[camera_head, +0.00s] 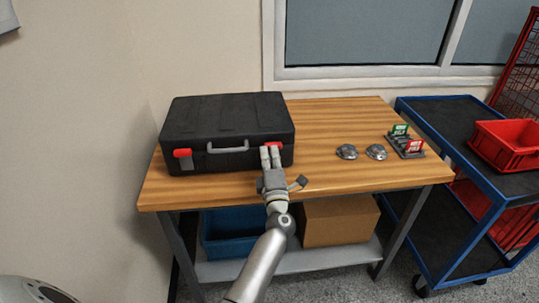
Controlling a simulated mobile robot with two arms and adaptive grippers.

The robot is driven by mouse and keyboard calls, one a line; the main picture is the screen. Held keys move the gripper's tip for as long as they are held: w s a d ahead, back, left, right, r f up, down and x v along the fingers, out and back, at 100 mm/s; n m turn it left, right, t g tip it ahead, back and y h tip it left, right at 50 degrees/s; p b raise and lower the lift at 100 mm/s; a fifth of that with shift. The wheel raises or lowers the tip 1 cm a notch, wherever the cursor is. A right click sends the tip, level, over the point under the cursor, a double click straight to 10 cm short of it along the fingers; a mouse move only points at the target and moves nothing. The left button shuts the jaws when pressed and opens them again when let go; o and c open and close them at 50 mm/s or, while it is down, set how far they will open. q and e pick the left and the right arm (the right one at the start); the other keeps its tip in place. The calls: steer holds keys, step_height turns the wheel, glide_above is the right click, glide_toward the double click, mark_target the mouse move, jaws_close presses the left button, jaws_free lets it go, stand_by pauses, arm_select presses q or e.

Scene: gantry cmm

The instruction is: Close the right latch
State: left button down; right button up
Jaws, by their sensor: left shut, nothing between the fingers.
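A black case (215,115) stands closed on the wooden table (330,130), its front towards me. Its front has a grey handle (227,149) in the middle. The red left latch (182,153) is at the left. The red right latch (279,145) is at the right, partly hidden behind the fingers. My left gripper (270,154) is shut and empty, with its fingertips at the right latch. I cannot tell whether they touch it, or whether the latch is open or closed. My right gripper is not in view.
Two grey metal domes (346,152) (376,152) and a stand with green and red signs (405,145) sit at the table's right. Below are a blue bin (228,225) and a cardboard box (340,220). A blue cart (475,160) with red bins stands at the right.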

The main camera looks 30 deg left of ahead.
arm_select(q)
steer(key=shift+r, duration=0.1)
steer(key=v, duration=0.8)
steer(key=shift+d+f, duration=0.25)
steer(key=x, duration=0.8)
steer(key=shift+a+r, duration=0.15)
steer(key=shift+a, duration=0.1)
steer(key=shift+s+d, duration=0.1)
